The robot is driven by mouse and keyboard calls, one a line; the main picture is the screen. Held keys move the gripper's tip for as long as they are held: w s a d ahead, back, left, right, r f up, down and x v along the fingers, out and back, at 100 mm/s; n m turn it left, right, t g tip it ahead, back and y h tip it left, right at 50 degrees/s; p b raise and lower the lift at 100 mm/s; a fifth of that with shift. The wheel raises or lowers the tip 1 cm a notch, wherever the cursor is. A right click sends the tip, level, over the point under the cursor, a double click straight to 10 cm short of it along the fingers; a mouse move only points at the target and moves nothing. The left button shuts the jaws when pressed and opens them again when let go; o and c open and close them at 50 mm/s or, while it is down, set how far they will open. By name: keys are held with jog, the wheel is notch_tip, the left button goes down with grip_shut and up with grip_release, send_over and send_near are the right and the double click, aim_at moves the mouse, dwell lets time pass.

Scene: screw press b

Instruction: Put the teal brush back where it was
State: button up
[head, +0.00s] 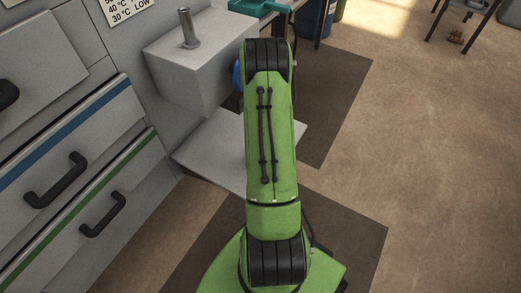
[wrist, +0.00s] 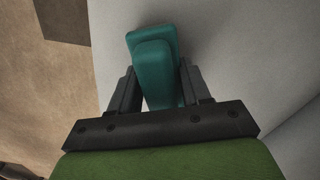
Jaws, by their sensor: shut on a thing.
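The teal brush (wrist: 153,62) is between the two dark fingers of my gripper (wrist: 158,70) in the wrist view. My gripper is shut on it. The brush's far end points up in that view, in front of a light grey surface (wrist: 235,55). I cannot tell whether the brush touches that surface. In the head view my own green arm hides the gripper and the brush.
A grey block with a metal post (head: 190,60) stands left of my arm, above a grey ledge (head: 215,145). Grey drawers (head: 75,150) with black handles are at the left. A teal object (head: 258,7) lies at the top. Open brown floor (head: 430,150) is at the right.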

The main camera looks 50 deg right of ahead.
jog(key=shift+f, duration=0.15)
jog(key=o, duration=1.1)
jog(key=shift+o, duration=0.2)
notch_tip(320, 180, up, 8)
jog(key=p, duration=0.2)
jog(key=shift+p, duration=0.3)
jog(key=shift+f, duration=0.1)
